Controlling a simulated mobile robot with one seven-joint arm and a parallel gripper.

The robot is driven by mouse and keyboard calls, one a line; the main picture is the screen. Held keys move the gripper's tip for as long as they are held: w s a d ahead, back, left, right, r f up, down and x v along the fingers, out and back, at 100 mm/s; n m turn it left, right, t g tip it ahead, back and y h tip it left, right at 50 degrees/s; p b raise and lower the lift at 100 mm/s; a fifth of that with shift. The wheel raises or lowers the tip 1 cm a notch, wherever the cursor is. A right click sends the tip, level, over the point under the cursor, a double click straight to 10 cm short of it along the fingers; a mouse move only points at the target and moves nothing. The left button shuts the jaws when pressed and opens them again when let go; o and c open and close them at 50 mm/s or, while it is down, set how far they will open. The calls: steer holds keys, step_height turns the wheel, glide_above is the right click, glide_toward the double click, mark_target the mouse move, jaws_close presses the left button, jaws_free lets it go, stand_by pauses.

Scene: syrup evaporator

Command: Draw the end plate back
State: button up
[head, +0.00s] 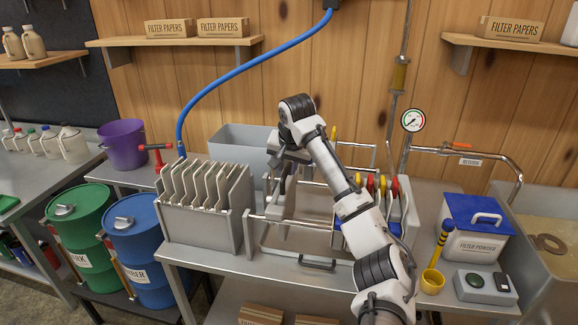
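The filter press (325,235) stands on the steel bench, with horizontal rails running left to right. A grey upright plate (275,208) near the left end of its rails looks like the end plate. Several plates with red and yellow round tops (372,184) are grouped at the right end, partly hidden by my arm. My gripper (284,186) points down over the press's left half, at the top of the grey plate. It is small and dark here, and I cannot tell whether it touches the plate or whether its fingers are closed.
A grey rack (200,232) of upright pale plates stands just left of the press. A grey bin (240,150) is behind. A blue-lidded filter powder box (474,230), a yellow cup (432,281) and a scale (485,288) sit on the right. A blue hose (225,76) hangs above.

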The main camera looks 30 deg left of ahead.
steer(key=shift+d, duration=0.1)
steer(key=b+v, duration=0.2)
steer(key=v, duration=1.1)
steer(key=shift+s+d+r+b, duration=0.15)
steer(key=shift+d+r+b, duration=0.05)
steer(key=shift+r+b, duration=0.15)
